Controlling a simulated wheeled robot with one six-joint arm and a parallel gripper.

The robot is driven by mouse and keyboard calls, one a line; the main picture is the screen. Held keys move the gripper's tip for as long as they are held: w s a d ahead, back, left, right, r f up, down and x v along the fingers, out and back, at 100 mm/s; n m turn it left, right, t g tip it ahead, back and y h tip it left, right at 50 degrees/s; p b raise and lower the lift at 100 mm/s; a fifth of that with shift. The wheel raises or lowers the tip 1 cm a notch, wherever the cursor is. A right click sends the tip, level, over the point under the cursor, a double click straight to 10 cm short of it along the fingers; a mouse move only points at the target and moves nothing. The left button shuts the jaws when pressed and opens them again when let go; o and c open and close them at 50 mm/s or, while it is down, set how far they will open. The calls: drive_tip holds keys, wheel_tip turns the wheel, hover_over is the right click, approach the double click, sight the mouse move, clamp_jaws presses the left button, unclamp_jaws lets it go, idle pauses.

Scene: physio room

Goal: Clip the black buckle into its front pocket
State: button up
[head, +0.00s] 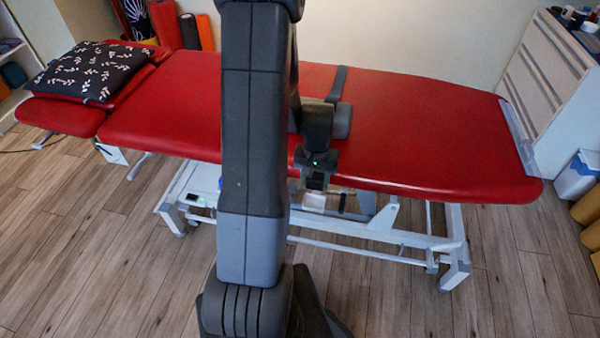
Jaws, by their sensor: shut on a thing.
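My gripper (314,184) is at the front edge of the red treatment table (420,130), pointing down, just right of my upright arm link. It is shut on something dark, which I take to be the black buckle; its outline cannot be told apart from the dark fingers. A dark strap (338,84) lies across the table top behind my wrist. A short dark strap-like piece (342,203) shows below the table edge, right of the gripper. A pale piece (314,201) shows just under the fingertips. I cannot make out the front pocket; my arm hides part of this area.
The table's white frame (385,220) stands under the top, with bars and legs near my gripper. A patterned black pillow (85,70) lies at the left end. A white slatted unit (550,80) stands at the right. The wooden floor in front is clear.

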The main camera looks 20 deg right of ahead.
drive_tip(key=shift+s+f+b, duration=0.1)
drive_tip(key=shift+f+b, duration=3.1)
drive_tip(key=shift+f, duration=1.1)
drive_tip(key=o, duration=1.1)
drive_tip(key=shift+f, duration=0.1)
wheel_tip(320, 180, up, 14)
drive_tip(key=shift+f+p, duration=0.1)
drive_tip(key=shift+p, duration=1)
wheel_tip(320, 180, down, 13)
drive_tip(key=shift+f+b, duration=0.2)
drive_tip(key=shift+b, duration=0.7)
drive_tip(key=shift+r+p, duration=1.05)
drive_tip(key=shift+r, duration=0.3)
